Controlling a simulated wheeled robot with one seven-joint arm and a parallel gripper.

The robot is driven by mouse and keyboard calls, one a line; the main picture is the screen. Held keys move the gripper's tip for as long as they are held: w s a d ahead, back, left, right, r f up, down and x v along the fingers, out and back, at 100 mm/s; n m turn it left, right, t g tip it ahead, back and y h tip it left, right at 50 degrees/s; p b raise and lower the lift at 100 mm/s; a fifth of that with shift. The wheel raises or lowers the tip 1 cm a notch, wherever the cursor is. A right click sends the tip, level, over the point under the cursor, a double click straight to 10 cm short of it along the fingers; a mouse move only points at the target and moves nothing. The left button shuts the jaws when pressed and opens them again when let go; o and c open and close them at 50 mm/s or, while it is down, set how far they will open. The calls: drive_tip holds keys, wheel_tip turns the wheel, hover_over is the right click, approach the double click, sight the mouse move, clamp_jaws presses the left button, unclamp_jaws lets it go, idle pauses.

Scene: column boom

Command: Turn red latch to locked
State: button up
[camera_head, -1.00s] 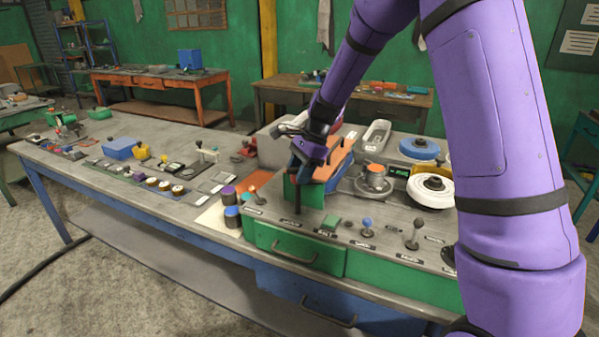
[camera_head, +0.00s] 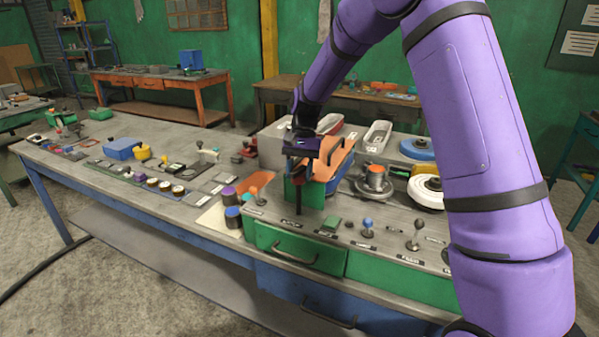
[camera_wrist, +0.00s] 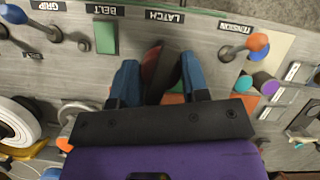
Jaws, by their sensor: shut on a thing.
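The red latch (camera_wrist: 152,66) is a narrow upright piece with a dark side, below the LATCH label in the wrist view. My gripper (camera_wrist: 158,76) has its two blue fingers on either side of it and is shut on it. In the head view my purple wrist is over the green block on the console, and it hides most of the latch. I cannot read the latch's locked or unlocked marks.
An orange-topped tension lever (camera_wrist: 258,43), a green square block (camera_wrist: 105,38) and a grip lever (camera_wrist: 50,33) flank the latch. Purple and blue jars (camera_head: 232,215) stand to the left.

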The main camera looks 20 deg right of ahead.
drive_tip(key=shift+o, duration=0.2)
drive_tip(key=shift+a+n+g+h, duration=0.1)
drive_tip(key=shift+n+g+h, duration=0.35)
drive_tip(key=shift+n, duration=1.15)
drive_tip(key=shift+n+h, duration=0.25)
drive_tip(key=shift+n, duration=0.05)
drive_tip(key=o, duration=0.9)
drive_tip(key=shift+c, duration=0.2)
drive_tip(key=v, duration=1)
drive_tip(key=shift+r, duration=0.4)
